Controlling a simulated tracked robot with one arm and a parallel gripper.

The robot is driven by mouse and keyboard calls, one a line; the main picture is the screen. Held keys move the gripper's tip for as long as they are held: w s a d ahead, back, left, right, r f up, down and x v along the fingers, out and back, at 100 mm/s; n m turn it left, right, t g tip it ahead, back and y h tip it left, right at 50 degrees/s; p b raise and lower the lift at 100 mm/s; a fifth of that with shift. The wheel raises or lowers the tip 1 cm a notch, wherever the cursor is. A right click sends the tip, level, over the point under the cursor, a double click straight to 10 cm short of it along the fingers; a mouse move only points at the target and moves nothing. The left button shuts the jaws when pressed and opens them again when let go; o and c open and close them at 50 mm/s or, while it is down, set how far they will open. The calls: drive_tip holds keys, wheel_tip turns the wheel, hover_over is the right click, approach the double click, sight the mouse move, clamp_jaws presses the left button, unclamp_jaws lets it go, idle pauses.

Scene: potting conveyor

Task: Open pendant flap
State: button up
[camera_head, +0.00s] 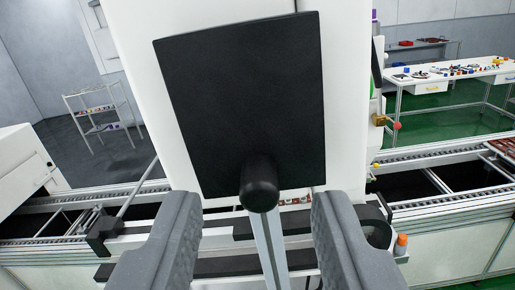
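A black, roughly square panel (240,95), tilted in the picture, shows against a tall white housing (137,40); I take it for the pendant flap, but cannot be sure. It looks closed flat, with no visible gap. A rounded black knob (260,187) overlaps its lower edge, with a pale metal bar (270,245) running down below it. I cannot tell whether the knob is joined to the panel. My gripper (257,205) is open, its two grey fingers wide apart at the bottom, one on each side of the knob and bar. Nothing is visibly held.
A conveyor (450,190) runs across behind, left and right of the housing. Black brackets (105,230) and an orange-capped part (401,245) sit near the fingers. A shelf rack (100,115) stands far left, a white workbench (460,78) with small items far right.

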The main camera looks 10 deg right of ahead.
drive_tip(key=shift+p+x, duration=0.3)
drive_tip(key=shift+x, duration=0.8)
clamp_jaws()
drive_tip(key=shift+a, duration=0.1)
drive_tip(key=shift+s+r, duration=0.1)
